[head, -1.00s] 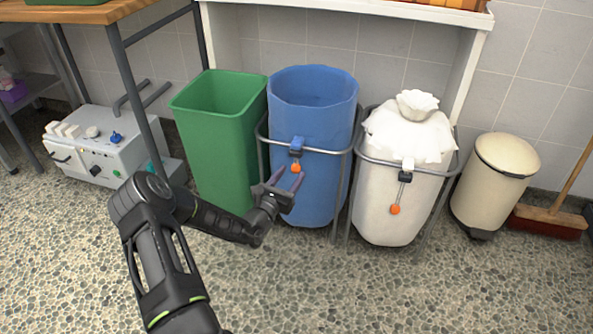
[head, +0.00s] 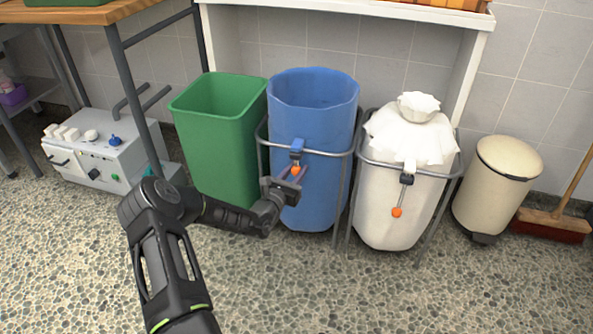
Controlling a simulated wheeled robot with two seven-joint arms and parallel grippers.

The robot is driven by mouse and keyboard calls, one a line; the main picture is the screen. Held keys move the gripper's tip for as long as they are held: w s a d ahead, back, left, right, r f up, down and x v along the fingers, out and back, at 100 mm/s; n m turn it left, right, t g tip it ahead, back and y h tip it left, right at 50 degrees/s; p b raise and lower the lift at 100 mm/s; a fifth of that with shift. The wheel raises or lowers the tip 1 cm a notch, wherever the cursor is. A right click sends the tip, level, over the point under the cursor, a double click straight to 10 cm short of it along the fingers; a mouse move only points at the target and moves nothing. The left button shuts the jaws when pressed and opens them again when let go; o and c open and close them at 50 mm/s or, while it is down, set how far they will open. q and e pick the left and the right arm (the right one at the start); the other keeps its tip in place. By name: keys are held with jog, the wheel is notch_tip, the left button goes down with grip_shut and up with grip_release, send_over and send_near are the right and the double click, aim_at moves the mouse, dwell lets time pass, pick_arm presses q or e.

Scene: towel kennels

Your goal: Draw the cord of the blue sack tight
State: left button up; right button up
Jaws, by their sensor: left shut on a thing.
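The blue sack (head: 318,190) hangs upright in a grey metal frame, its mouth wide open. My right gripper is not in view.
A green bin (head: 215,135) stands close left of the sack. A white sack (head: 387,205), its top gathered shut, hangs at right with its own orange bead (head: 397,212). A cream pedal bin (head: 495,185) and a broom (head: 555,222) stand further right. The front floor is clear.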

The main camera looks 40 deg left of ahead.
pick_arm(q)
grip_shut()
dwell(0.8)
